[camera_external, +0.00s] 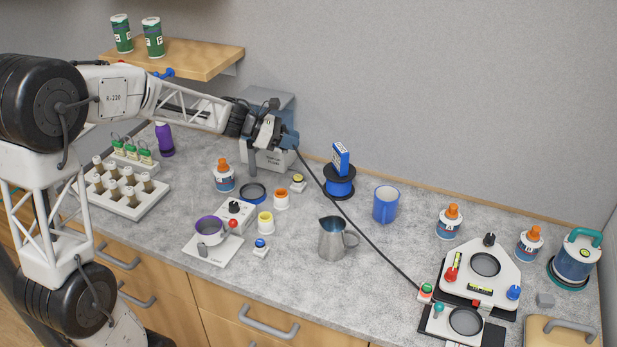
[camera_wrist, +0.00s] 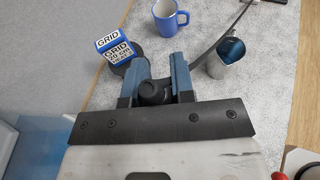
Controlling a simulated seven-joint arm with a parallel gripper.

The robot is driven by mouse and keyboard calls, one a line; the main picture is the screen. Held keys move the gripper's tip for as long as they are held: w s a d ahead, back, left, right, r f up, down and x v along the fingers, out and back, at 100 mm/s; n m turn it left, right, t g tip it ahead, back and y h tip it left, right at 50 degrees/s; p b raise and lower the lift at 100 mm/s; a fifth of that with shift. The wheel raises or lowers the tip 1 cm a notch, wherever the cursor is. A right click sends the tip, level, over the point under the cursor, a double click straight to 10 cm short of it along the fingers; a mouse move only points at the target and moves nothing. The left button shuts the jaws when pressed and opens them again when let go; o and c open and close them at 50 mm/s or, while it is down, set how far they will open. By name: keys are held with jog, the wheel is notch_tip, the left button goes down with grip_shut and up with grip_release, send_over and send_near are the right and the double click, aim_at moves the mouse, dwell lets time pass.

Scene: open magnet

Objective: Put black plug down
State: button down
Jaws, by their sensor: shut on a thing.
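The black plug (camera_wrist: 153,93) sits between the two blue fingers of my gripper (camera_wrist: 158,82) in the wrist view. My gripper (camera_external: 290,140) is shut on it, held above the back of the counter in front of a grey box (camera_external: 268,158). In the external view the plug itself is mostly hidden by the fingers.
A blue box on a black-and-blue spool (camera_external: 340,186), a blue mug (camera_external: 386,204) and a metal pitcher (camera_external: 333,239) stand right of my gripper. Orange-capped jars (camera_external: 223,178) and small button blocks stand below. A wooden shelf (camera_external: 180,58) is at the upper left.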

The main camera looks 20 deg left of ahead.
jog(key=s+a+f+n+t, duration=0.1)
jog(key=s+a+f, duration=0.25)
jog(key=a, duration=0.35)
jog(key=s+a+f+t+y, duration=0.1)
jog(key=s+a+f, duration=0.2)
jog(key=s+a, duration=0.25)
jog(key=s+a+f+n, duration=0.1)
jog(key=s+a+f, duration=0.3)
jog(key=a, duration=0.4)
jog(key=s+a+f+n+t+y, duration=0.1)
jog(key=s+a+f, duration=0.2)
jog(key=s, duration=0.6)
jog(key=s+a+f+n+t, duration=0.1)
jog(key=s+a+f, duration=0.2)
jog(key=s, duration=0.7)
jog(key=shift+a+f+y, duration=0.35)
jog(key=shift+f+y, duration=0.05)
jog(key=shift+f, duration=0.85)
jog(key=shift+w, duration=0.1)
jog(key=w+a, duration=0.2)
jog(key=w, duration=0.2)
jog(key=w+a+f, duration=0.1)
jog(key=w+a, duration=0.1)
jog(key=w, duration=0.3)
jog(key=w+a, duration=0.2)
jog(key=w, duration=0.3)
jog(key=shift+w+a+f, duration=0.2)
jog(key=shift+a+f, duration=0.05)
jog(key=shift+a, duration=0.15)
jog(key=shift+f, duration=1.75)
